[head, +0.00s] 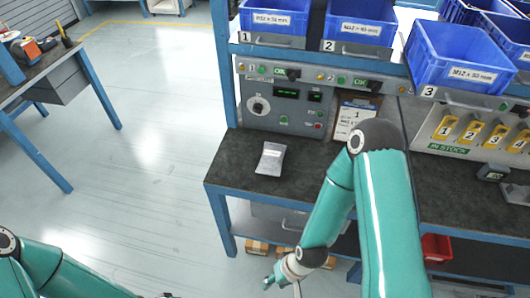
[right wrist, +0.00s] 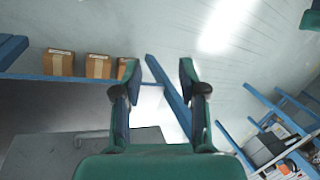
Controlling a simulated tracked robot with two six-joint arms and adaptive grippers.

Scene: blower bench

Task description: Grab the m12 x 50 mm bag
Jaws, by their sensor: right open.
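A small silver-grey bag (head: 270,158) lies on the dark bench top (head: 232,160), near its left end. Its print is too small to read. My right gripper (head: 283,276) is in front of the bench and below its top, apart from the bag. In the right wrist view my right gripper (right wrist: 160,92) is open, with nothing between its fingers. Three blue bins stand on the shelf above: bin 1 (head: 272,19), bin 2 (head: 357,26) and bin 3 (head: 462,58). Their M12 size labels are small and hard to read. Only a dark sliver, possibly my left gripper, shows at the bottom edge.
A grey control panel (head: 262,120) and a clipboard (head: 350,118) stand behind the bag. Cardboard boxes (head: 257,247) and a red bin (head: 436,247) are under the bench. Another table (head: 50,68) stands at the left. The floor between is clear.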

